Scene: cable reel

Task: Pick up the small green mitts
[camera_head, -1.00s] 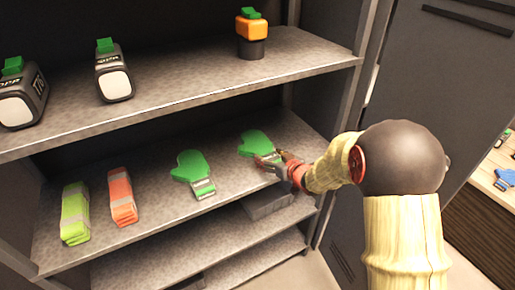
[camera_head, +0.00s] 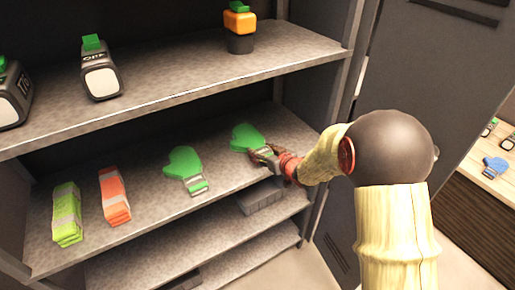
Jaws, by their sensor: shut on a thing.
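Two green mitts with grey cuffs are on the middle shelf (camera_head: 140,190). The left mitt (camera_head: 184,165) lies flat near the shelf's middle. The right mitt (camera_head: 246,137) is at my gripper (camera_head: 266,156), which reaches in from the right at its cuff end. My gripper is shut on this right mitt's cuff. The fingertips are small and partly hidden by the wrist. I cannot tell whether the mitt is clear of the shelf surface.
A lime folded stack (camera_head: 67,214) and an orange one (camera_head: 114,196) lie left on the same shelf. The upper shelf (camera_head: 180,85) holds black devices (camera_head: 101,75) and an orange-topped item (camera_head: 240,28). A grey bin (camera_head: 262,196) sits below. A grey locker door (camera_head: 430,90) stands at right.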

